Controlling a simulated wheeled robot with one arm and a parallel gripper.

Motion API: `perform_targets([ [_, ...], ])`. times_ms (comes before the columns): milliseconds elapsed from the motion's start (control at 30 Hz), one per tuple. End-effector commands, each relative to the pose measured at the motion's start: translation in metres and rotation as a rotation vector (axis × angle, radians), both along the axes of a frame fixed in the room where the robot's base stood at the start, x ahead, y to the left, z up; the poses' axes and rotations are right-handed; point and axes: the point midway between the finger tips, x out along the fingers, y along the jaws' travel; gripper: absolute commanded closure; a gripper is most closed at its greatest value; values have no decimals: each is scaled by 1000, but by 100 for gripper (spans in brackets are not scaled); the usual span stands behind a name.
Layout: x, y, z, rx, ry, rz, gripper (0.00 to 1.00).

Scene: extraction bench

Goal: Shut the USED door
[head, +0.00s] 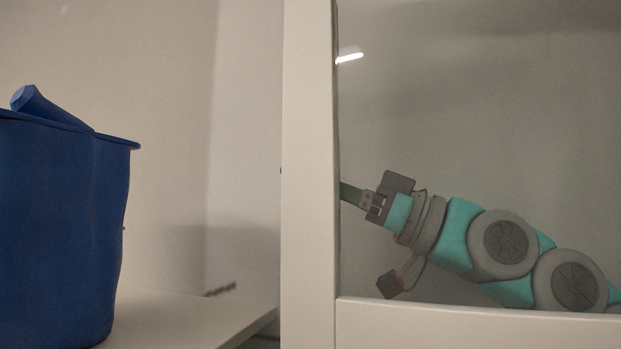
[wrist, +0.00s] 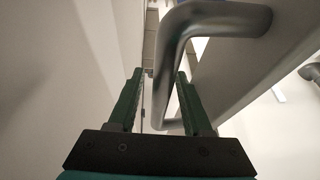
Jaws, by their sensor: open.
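A pale-framed door with a clear pane (head: 309,180) stands across the middle and right of the head view. Its panel (wrist: 245,50) also shows at the right in the wrist view. No label is visible, so I cannot tell from lettering that it is the USED door. A bent grey metal handle (wrist: 177,55) is on the panel. My gripper (wrist: 157,85) is open, and the handle's bar lies between its two green fingers; contact is unclear. In the head view my gripper (head: 352,193) shows through the pane, its fingertips partly hidden by the door's upright.
A blue bin (head: 60,230) with a blue rod-like piece (head: 45,105) at its rim stands on a pale shelf (head: 180,315) at the left of the head view. A pale wall surface (wrist: 50,80) runs along the wrist view's left side.

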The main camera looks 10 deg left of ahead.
Motion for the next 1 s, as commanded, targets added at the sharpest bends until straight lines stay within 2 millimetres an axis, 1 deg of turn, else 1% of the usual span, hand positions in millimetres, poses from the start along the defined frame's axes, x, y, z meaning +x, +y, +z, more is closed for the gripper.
perform_targets([
  [67, 0, 0, 0, 0, 0, 0, 52],
  [500, 0, 0, 0, 0, 1, 0, 100],
  [1000, 0, 0, 0, 1, 1, 0, 100],
])
